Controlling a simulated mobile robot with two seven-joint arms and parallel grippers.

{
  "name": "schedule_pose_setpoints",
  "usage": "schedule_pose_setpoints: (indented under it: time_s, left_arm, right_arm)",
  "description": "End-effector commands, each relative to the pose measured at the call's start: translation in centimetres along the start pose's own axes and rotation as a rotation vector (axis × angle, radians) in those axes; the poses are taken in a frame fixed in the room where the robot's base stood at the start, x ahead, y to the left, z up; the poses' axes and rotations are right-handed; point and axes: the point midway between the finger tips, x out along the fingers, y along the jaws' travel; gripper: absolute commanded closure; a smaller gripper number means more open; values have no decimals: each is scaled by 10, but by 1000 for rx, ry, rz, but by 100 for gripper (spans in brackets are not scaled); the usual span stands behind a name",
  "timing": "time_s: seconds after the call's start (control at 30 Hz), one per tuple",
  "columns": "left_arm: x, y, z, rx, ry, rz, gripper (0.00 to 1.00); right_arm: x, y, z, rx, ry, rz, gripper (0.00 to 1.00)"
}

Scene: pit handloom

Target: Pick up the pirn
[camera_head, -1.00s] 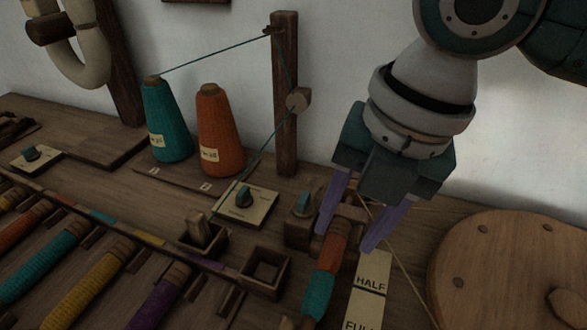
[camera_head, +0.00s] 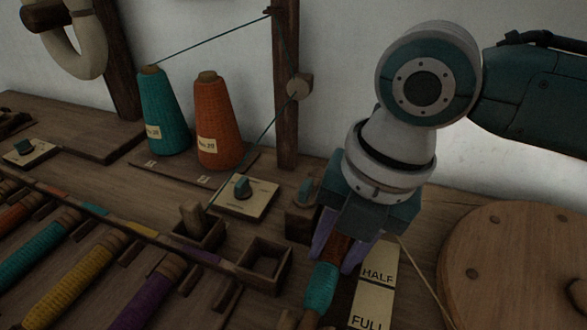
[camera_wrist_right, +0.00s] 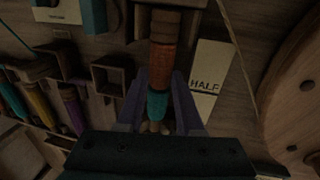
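The pirn (camera_head: 321,286), wound with orange and teal yarn and with a wooden end, lies in front of the small winding head on the bench. My right gripper (camera_head: 335,258) points down over it, one purple finger on each side of the orange part. In the right wrist view the pirn (camera_wrist_right: 160,65) runs between the fingers (camera_wrist_right: 162,85). The fingers look open around it, with a narrow gap beside the teal part; contact at the tips cannot be told. My left gripper is not in view.
A card marked HALF and FULL (camera_head: 374,289) lies close right of the pirn. An empty square wooden box (camera_head: 264,262) is on its left. A round wooden disc (camera_head: 520,255) stands at right. Teal (camera_head: 166,115) and orange (camera_head: 219,125) yarn cones and a post (camera_head: 286,120) stand behind.

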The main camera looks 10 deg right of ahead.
Motion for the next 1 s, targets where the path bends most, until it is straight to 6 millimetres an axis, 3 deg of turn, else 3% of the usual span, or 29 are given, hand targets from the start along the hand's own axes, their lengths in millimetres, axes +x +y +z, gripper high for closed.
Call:
schedule_pose_setpoints:
  time_s: [0.03, 0.3, 0.77, 1.0]
  left_arm:
    - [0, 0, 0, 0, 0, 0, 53]
    - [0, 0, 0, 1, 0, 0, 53]
    - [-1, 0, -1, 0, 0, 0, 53]
    - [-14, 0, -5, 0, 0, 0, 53]
  right_arm:
    - [0, 0, 0, 0, 0, 0, 72]
    - [0, 0, 0, 0, 0, -1, 100]
    - [-2, 0, 0, 0, -1, 0, 100]
    - [-30, 6, 1, 0, -3, 2, 100]
